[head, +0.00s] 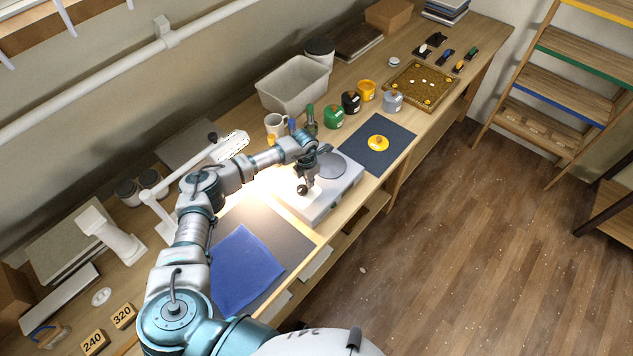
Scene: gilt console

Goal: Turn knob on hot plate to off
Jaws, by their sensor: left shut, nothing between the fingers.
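The hot plate (322,203) is a white box with a round dark grey plate (328,165) on top. It stands on the wooden workbench near the front edge. Its dark round knob (303,189) shows on the side toward me. My left gripper (309,182) is shut and empty, pointing down right by the knob. I cannot tell whether its fingertips touch the knob. The knob's markings are too small to read. My right gripper is not in view.
A lit lamp (188,157) stands left of my left arm. A blue cloth (242,269) lies in front. A mug (276,126), green jar (333,117) and grey bin (294,85) stand behind. A dark mat (377,158) with a yellow disc lies to the right.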

